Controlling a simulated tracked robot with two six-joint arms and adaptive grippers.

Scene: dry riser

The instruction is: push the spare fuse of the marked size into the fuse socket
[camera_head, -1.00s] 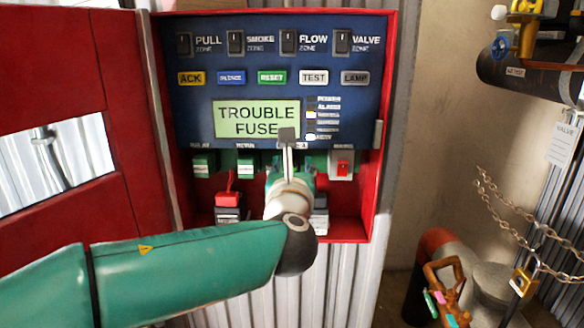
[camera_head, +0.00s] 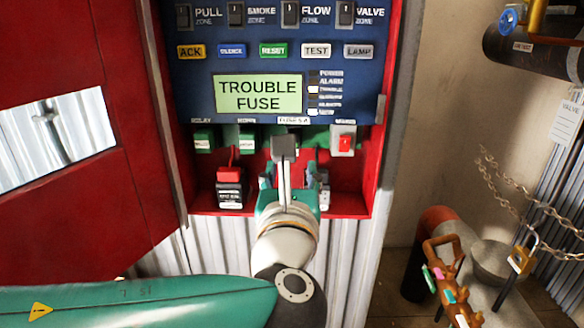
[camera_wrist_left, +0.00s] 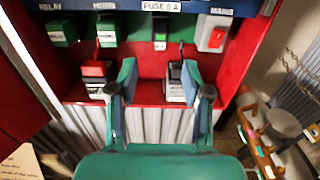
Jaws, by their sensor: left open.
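The fuse socket (camera_wrist_left: 160,36) shows in the left wrist view under the label FUSE 5 A (camera_wrist_left: 161,6). It is a small dark fitting with a bright green mark at its lower end. In the head view my gripper hides most of it below the label (camera_head: 293,120). My left gripper (camera_head: 288,178) is open in front of the lower part of the red box. I cannot make out a spare fuse. My right gripper is not in view.
The panel display (camera_head: 258,94) reads TROUBLE FUSE. Two battery-like blocks, left (camera_wrist_left: 94,78) and right (camera_wrist_left: 180,82), stand on the box floor. A mains switch (camera_wrist_left: 213,34) is right of the socket. The open red door (camera_head: 95,80) is at left. A chain (camera_head: 515,195) hangs at right.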

